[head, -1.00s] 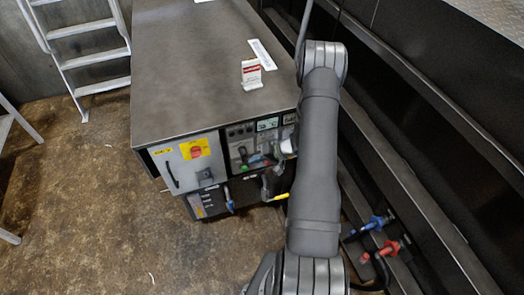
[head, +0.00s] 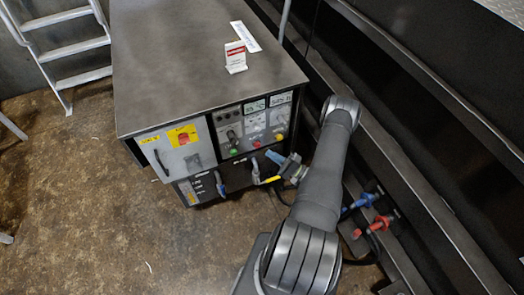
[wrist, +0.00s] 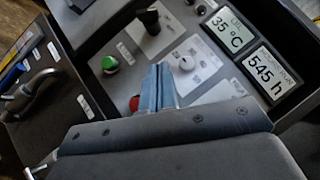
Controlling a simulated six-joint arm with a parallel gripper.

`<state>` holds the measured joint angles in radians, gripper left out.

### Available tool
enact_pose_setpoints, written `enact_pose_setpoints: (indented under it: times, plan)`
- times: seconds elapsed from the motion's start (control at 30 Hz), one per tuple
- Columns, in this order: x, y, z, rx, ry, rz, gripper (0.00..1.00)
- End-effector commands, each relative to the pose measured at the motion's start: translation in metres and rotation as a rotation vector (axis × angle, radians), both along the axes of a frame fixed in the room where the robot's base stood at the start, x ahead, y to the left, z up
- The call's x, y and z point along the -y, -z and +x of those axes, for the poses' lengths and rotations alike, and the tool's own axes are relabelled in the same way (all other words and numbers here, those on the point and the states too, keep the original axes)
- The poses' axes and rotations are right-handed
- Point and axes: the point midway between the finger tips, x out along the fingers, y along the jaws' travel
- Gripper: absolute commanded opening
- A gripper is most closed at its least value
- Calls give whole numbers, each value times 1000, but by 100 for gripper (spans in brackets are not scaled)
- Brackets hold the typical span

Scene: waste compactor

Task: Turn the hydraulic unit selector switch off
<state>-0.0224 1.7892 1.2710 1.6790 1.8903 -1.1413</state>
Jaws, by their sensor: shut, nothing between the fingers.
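The control panel (head: 255,125) is on the front of the grey cabinet. In the wrist view it carries a black selector knob (wrist: 150,20), a pale rotary knob (wrist: 185,60), a green button (wrist: 110,65) and a red button (wrist: 134,103). The labels are too small to read, so I cannot tell which knob is the hydraulic unit selector. My gripper (head: 269,157) is low in front of the panel; its shut, empty blue-grey fingers (wrist: 159,86) overlap the panel between the pale knob and the red button in the wrist view. I cannot tell if they touch anything.
A yellow plate with a red rotary switch (head: 183,138) is on the left door. Displays (wrist: 268,73) sit beside the knobs. Handles and hoses (head: 220,184) are below the panel. A white-red sign (head: 235,57) stands on the cabinet top. A dark metal structure (head: 400,100) borders the right.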

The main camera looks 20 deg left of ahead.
Motion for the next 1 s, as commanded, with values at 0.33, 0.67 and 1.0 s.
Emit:
enact_pose_setpoints:
  times: [0.33, 0.67, 1.0]
  plan:
    - [-61, -21, 3, 2, -6, -2, 0]
    - [-102, -41, -14, -1, -5, -3, 0]
    - [-109, -46, -21, 1, -2, -4, 0]
